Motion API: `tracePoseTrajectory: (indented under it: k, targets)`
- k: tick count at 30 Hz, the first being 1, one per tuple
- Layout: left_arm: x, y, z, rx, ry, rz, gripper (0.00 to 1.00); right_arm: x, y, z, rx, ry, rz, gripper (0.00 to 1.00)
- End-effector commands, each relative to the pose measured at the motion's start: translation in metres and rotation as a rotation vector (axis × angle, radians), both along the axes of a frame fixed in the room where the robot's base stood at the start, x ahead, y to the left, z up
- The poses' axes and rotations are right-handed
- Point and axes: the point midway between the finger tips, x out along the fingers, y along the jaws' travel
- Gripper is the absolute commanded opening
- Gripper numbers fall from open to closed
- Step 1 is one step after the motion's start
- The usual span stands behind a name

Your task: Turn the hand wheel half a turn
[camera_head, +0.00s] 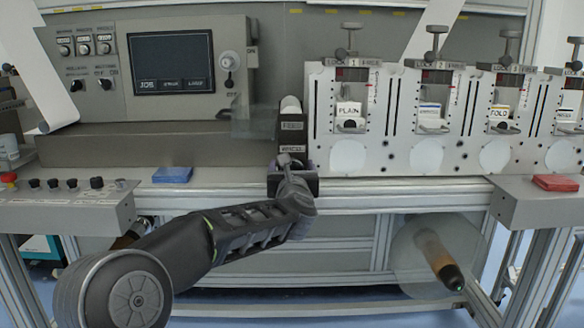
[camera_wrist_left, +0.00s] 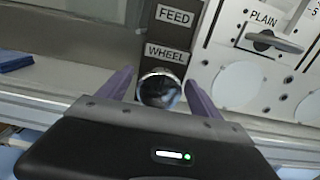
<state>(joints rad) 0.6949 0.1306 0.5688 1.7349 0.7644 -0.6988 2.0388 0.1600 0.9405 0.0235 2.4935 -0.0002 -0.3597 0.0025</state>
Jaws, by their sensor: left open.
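A dark upright block (camera_head: 292,107) carries a FEED label and a WHEEL label; the labels also show in the left wrist view (camera_wrist_left: 170,37). Below the WHEEL label, a round shiny metal part (camera_wrist_left: 158,88), which looks like the hand wheel or its knob, shows in the left wrist view. My left gripper (camera_head: 292,165) is in front of it and hides most of it in the head view. In the wrist view the open purple fingers (camera_wrist_left: 160,80) stand on either side of the round part, with gaps visible. I cannot tell how deep the fingertips reach. My right gripper is not in view.
A control panel with a dark screen (camera_head: 171,62) is at the left. Several numbered stations with clamps (camera_head: 349,85) line the right. A blue pad (camera_head: 172,175) and a red pad (camera_head: 555,183) lie on the front ledge. A roll (camera_head: 436,255) sits below right.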

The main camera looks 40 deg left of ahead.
Motion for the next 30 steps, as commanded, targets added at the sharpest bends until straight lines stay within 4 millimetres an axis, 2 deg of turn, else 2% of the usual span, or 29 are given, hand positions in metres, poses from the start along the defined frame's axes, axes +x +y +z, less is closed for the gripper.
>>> tracePoseTrajectory:
  k: [6, 27, 30]
  targets:
    - [0.0000, -0.0003, 0.0000, 0.000, 0.000, 0.000, 0.73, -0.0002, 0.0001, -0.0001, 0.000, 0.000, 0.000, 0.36]
    - [-0.0002, -0.0005, 0.0000, 0.000, 0.000, -0.001, 0.15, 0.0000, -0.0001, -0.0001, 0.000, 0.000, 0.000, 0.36]
    - [-0.0002, -0.0005, -0.0001, 0.000, 0.000, -0.001, 0.14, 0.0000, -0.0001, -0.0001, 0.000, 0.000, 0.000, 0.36]
